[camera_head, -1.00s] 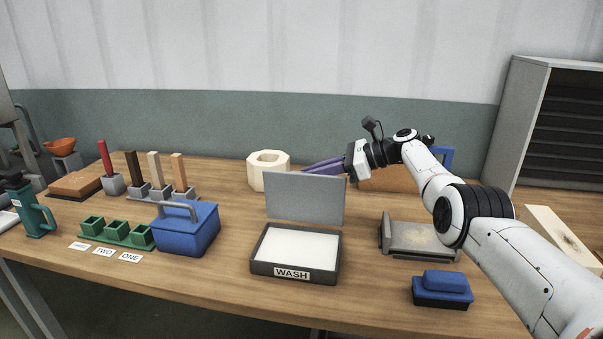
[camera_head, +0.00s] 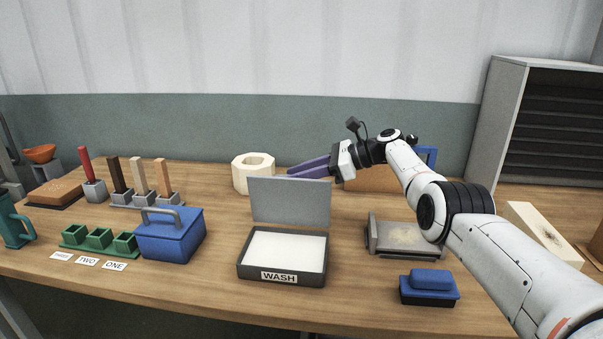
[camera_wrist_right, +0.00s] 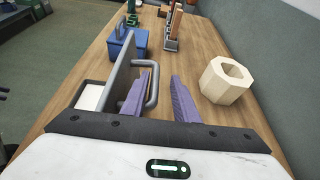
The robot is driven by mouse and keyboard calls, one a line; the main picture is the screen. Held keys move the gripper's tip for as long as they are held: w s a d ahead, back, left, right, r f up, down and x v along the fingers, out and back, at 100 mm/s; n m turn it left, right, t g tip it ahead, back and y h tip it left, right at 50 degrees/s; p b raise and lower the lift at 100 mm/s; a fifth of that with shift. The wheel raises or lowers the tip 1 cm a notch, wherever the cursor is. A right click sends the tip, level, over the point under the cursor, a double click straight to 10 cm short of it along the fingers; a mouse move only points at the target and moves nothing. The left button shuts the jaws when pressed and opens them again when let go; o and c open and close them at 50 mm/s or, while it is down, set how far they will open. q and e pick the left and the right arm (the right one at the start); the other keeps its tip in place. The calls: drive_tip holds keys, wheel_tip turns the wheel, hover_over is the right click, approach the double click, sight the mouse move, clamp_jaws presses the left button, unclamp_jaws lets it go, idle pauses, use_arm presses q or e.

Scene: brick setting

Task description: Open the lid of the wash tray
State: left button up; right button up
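The wash tray (camera_head: 282,275) is a dark shallow box with a white inside and a WASH label, on the wooden table. Its grey lid (camera_head: 290,202) stands upright at the tray's back edge, leaving the tray uncovered. In the right wrist view the lid (camera_wrist_right: 115,72) is seen from its side, with a grey bar handle (camera_wrist_right: 152,88) on its outer face. My right gripper (camera_head: 290,171) is behind the lid. Its purple fingers, open in the right wrist view (camera_wrist_right: 160,82), are on either side of the handle's bar; contact cannot be told. My left gripper is not in view.
A blue lidded box (camera_head: 170,238) stands left of the tray. A cream octagonal ring (camera_head: 253,177) stands behind the lid. A grey sanded fixture (camera_head: 405,237) and a blue brush-like block (camera_head: 429,288) are to the right. Table in front of the tray is clear.

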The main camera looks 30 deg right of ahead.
drive_tip(key=shift+s+d+f+p, duration=0.2)
drive_tip(key=shift+s+f+p, duration=0.15)
drive_tip(key=shift+f, duration=0.2)
drive_tip(key=r+p+v, duration=0.1)
drive_tip(key=v, duration=0.9)
drive_tip(key=shift+w+p, duration=0.2)
drive_tip(key=shift+p, duration=0.1)
drive_tip(key=shift+a, duration=0.1)
drive_tip(key=shift+r, duration=0.1)
